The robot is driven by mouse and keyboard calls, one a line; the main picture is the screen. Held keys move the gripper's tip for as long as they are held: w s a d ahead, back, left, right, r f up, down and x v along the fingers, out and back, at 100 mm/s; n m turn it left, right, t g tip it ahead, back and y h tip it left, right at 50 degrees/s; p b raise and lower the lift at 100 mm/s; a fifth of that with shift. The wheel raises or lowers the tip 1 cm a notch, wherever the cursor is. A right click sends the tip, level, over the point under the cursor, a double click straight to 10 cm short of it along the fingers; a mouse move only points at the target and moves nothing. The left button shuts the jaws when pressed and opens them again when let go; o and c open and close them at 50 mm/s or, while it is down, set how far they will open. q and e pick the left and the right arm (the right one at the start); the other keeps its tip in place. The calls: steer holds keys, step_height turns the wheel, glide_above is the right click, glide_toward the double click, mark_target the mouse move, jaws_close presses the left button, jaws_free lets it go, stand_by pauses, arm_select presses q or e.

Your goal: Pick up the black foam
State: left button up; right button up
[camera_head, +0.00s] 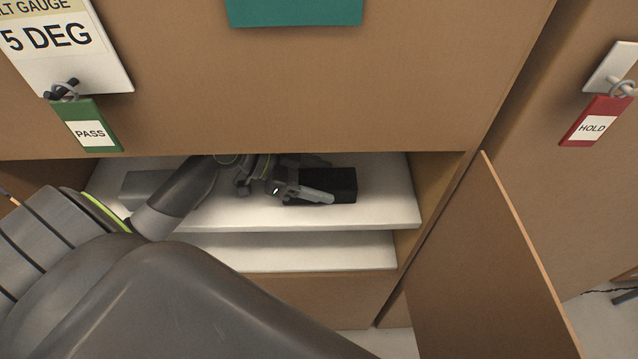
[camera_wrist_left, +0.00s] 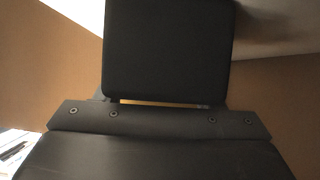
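The black foam (camera_head: 345,181) is a dark block lying on the white upper shelf (camera_head: 385,205) inside the brown cabinet. My left gripper (camera_head: 318,180) reaches in from the left at the block's left end. One finger lies along the front of the foam and part of the other shows behind it. The fingers are spread apart; I cannot tell whether either touches the foam. In the left wrist view a dark block, apparently the foam (camera_wrist_left: 168,45), fills the upper middle, close ahead of the gripper body, and hides the fingertips. My right gripper is not in view.
A grey block (camera_head: 142,187) lies on the same shelf at left, partly behind my arm. The cabinet panel (camera_head: 300,100) overhangs the shelf opening. A second white shelf (camera_head: 300,252) sits below. A brown door (camera_head: 490,270) stands open at right. PASS (camera_head: 90,128) and HOLD (camera_head: 594,123) tags hang above.

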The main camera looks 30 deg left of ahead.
arm_select(q)
steer(key=c, duration=0.6)
steer(key=shift+r, duration=0.45)
step_height(320, 180, up, 2)
steer(key=shift+r+b, duration=0.1)
steer(key=shift+b, duration=0.55)
steer(key=s+d+p, duration=0.2)
steer(key=s+d, duration=0.4)
steer(key=s+d+p, duration=0.2)
steer(key=s+d, duration=0.4)
steer(key=s, duration=0.1)
steer(key=shift+s+d+r, duration=0.1)
steer(key=shift+d+r, duration=0.05)
steer(key=shift+r, duration=0.05)
